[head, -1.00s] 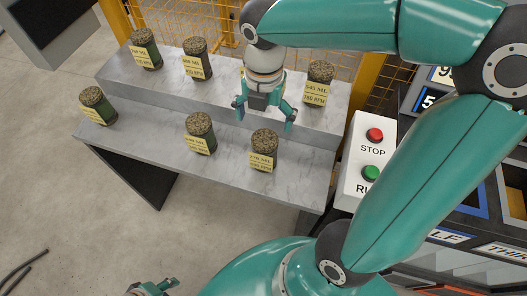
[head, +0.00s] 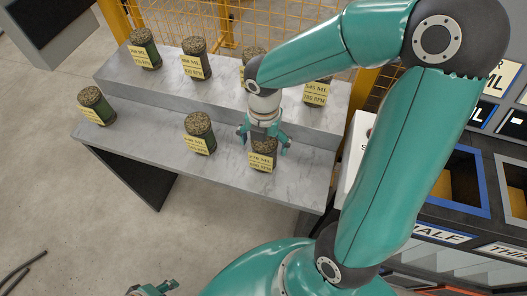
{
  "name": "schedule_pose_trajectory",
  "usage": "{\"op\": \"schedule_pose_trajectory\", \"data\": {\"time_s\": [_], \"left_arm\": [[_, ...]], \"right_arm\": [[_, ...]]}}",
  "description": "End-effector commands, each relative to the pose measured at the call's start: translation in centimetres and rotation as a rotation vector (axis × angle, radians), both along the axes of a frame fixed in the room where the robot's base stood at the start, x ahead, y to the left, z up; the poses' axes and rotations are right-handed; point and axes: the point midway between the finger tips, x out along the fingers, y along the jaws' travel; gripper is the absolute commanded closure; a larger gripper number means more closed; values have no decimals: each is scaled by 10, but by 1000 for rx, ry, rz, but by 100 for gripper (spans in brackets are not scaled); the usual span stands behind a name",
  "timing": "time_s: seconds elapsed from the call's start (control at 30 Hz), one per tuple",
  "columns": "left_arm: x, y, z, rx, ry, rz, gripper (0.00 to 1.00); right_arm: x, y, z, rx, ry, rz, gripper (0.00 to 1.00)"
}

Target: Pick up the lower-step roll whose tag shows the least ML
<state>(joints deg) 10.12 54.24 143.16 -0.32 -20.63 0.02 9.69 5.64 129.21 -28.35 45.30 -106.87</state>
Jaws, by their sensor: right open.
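Three dark rolls with yellow tags stand on the lower step (head: 135,135): a left roll (head: 92,100), a middle roll (head: 201,126) and a right roll (head: 262,163). The right roll's tag seems to read 270 ML, but it is small. The left and middle tags are too small to read surely. My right gripper (head: 264,141) is open, pointing down at the top of the right roll, one finger to each side. I cannot tell whether it touches. My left gripper (head: 152,289) shows only partly at the bottom edge, away from the rolls.
Several more tagged rolls stand on the upper step (head: 120,75), one partly behind my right arm. A white button box (head: 352,160) is right of the steps, mostly hidden by my arm. Blue-edged bins (head: 463,151) are at the right. A yellow mesh fence stands behind.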

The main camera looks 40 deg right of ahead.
Motion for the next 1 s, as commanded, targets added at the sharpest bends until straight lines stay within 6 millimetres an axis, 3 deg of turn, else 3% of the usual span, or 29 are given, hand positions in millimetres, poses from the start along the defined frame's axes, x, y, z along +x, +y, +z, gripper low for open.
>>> {"op": "schedule_pose_trajectory", "data": {"time_s": [0.13, 0.6, 1.0], "left_arm": [[0, 0, 0, 0, 0, 0, 60], [0, 0, 0, 0, 0, 0, 60], [0, 0, 1, 0, 0, 0, 60]], "right_arm": [[0, 0, 0, 0, 0, -1, 6], [0, 0, 1, 0, -1, -1, 84], [1, 0, 7, 0, -4, -2, 85]]}}
